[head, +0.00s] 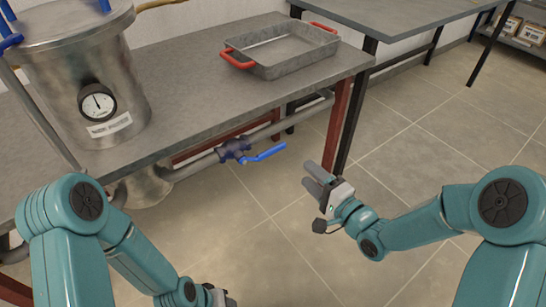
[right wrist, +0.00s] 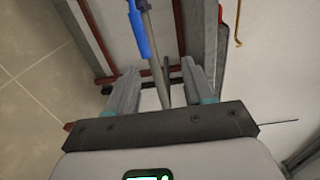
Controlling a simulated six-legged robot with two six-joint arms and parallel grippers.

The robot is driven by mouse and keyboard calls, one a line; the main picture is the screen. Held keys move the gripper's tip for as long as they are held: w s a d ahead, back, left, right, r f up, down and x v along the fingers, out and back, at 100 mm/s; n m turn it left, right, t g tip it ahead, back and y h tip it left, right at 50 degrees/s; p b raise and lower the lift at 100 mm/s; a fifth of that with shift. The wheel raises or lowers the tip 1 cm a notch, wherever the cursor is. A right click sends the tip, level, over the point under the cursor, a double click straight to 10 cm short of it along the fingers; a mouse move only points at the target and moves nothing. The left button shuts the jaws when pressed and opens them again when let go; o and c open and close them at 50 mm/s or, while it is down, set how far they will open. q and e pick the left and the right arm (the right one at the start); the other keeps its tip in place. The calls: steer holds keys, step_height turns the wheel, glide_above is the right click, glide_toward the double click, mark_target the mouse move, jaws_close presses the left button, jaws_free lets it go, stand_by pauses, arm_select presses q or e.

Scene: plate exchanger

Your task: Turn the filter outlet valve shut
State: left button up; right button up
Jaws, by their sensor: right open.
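The outlet valve (head: 234,150) is a dark blue body on the pipe below the edge of the steel bench. Its blue lever handle (head: 266,153) points right, roughly along the pipe. The blue handle (right wrist: 138,34) also shows in the right wrist view, ahead of the fingertips. My right gripper (head: 313,177) is open and empty, to the right of the handle's end and apart from it. Its two fingers (right wrist: 159,70) show spread in the right wrist view. My left gripper (head: 217,297) is at the bottom edge, mostly cut off, so its jaws are unclear.
The steel filter vessel (head: 68,75) with a round gauge (head: 97,101) stands on the bench (head: 190,95). A metal tray (head: 285,50) with red handles lies near the bench's right end. A red bench leg (head: 339,115) stands right of the valve. Tiled floor (head: 420,130) is clear at right.

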mark_target(275, 152)
step_height(275, 152, down, 4)
steer(key=f+b, duration=0.1)
steer(key=b, duration=0.4)
steer(key=b+x, duration=0.1)
steer(key=x, duration=0.4)
steer(key=b+x, duration=0.2)
steer(key=x, duration=0.3)
steer(key=b+x, duration=0.1)
steer(key=x, duration=0.4)
steer(key=shift+w+r, duration=0.25)
steer(key=shift+r, duration=0.1)
steer(key=shift+w+a+r, duration=0.1)
steer(key=shift+w+a, duration=0.3)
steer(key=shift+w, duration=0.05)
arm_select(q)
steer(key=w+f+t, duration=0.1)
steer(key=w+f, duration=0.3)
steer(key=f, duration=0.6)
steer(key=shift+a+f, duration=0.35)
steer(key=shift+s, duration=0.1)
arm_select(e)
jaws_close()
